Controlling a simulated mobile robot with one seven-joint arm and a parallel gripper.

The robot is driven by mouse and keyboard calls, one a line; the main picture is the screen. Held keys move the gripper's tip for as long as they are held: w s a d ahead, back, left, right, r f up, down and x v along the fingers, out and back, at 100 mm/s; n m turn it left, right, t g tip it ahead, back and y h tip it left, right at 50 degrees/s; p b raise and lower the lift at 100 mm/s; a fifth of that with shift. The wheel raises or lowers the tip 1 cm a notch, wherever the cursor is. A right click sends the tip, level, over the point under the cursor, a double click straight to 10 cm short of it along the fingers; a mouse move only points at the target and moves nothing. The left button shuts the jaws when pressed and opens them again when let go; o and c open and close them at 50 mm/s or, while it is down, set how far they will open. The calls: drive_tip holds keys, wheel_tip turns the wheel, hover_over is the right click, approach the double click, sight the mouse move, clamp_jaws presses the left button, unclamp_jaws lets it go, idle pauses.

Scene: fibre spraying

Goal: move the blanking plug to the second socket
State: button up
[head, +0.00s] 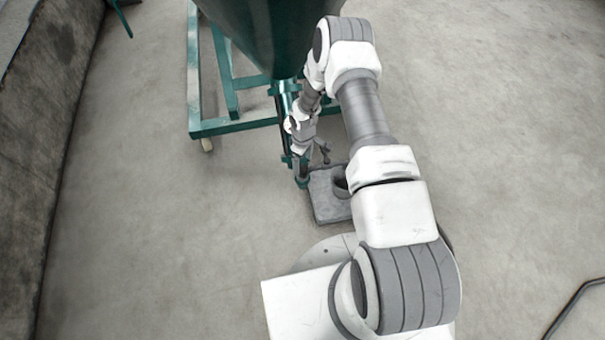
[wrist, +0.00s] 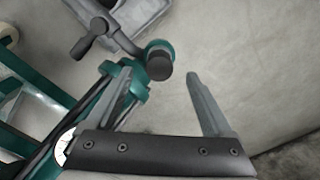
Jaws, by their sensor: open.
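A dark, round-ended cylinder that looks like the blanking plug (wrist: 160,67) shows in the wrist view, at a teal ring-shaped fitting (wrist: 157,46). My gripper (wrist: 161,75) is open, with its fingers on either side of the plug's line in the picture. The dark end lies about level with the fingertips, and a gap shows on its right; I cannot tell how far beyond the tips it is. The left finger overlaps teal pipework (wrist: 128,75) in the picture. I cannot tell which fitting is the second socket. In the head view the plug is too small to make out.
A grey lever with a dark knob (wrist: 82,48) stands left of the plug. A grey slab (head: 325,205) with a round pot (head: 340,186) lies on the floor. A large green vessel (head: 262,35) stands on a teal frame (head: 228,126). Floor at left is clear.

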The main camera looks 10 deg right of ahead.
sight(302, 169)
drive_tip(key=shift+w+f+b, duration=0.1)
drive_tip(key=shift+f+b, duration=1.1)
drive_tip(key=shift+f, duration=1.55)
drive_tip(key=shift+c, duration=0.3)
drive_tip(key=shift+r, duration=0.1)
clamp_jaws()
